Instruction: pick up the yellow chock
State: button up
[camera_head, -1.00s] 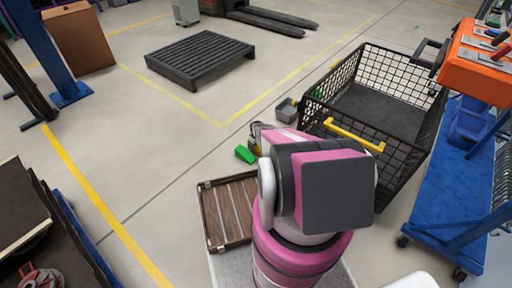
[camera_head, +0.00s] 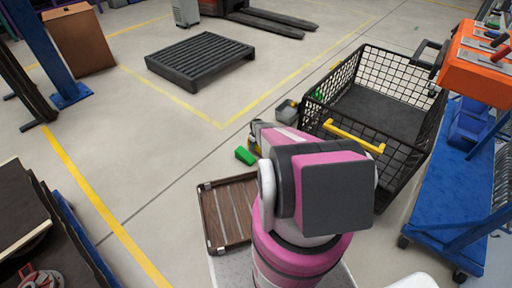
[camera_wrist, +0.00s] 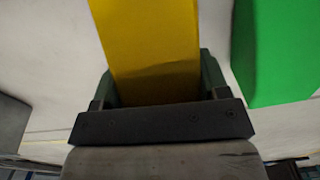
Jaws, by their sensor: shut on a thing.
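The yellow chock (camera_wrist: 152,45) fills the upper middle of the wrist view, between the two fingers of my gripper (camera_wrist: 158,82). The fingers are shut on its sides. Its far end runs out of the top of that view. In the head view my arm hides most of my gripper, and only a small yellow patch of the chock (camera_head: 258,149) shows beside the arm. I cannot tell from these views whether the chock touches the floor.
A green block (camera_head: 245,155) lies on the floor just left of the chock; it also shows in the wrist view (camera_wrist: 278,50). A grey block (camera_head: 286,109) lies beyond. A black mesh cart (camera_head: 395,95) stands close on the right. Floor towards the black pallet (camera_head: 200,60) is clear.

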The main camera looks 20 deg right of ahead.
jog(key=s+d+r, duration=0.4)
jog(key=d+r, duration=0.4)
jog(key=d, duration=0.3)
jog(key=s+a+r+m, duration=0.1)
jog(key=a+r, duration=0.4)
jog(key=r, duration=0.7)
jog(key=a+r+m, duration=0.1)
jog(key=a+r, duration=0.3)
jog(key=r, duration=0.9)
jog(key=s+a+r+m, duration=0.1)
jog(key=a+r, duration=0.4)
jog(key=r, duration=0.7)
jog(key=s+a+r+m, duration=0.1)
jog(key=s+a+r, duration=0.3)
jog(key=r, duration=0.6)
jog(key=s+a+r, duration=0.5)
jog(key=s+r, duration=0.3)
jog(key=r, duration=0.2)
jog(key=s+a+r+m, duration=0.1)
jog(key=s+a+r, duration=0.3)
jog(key=r, duration=0.6)
jog(key=shift+s+a+r+m, duration=0.2)
jog(key=shift+s+a+m, duration=0.1)
jog(key=shift+s, duration=0.9)
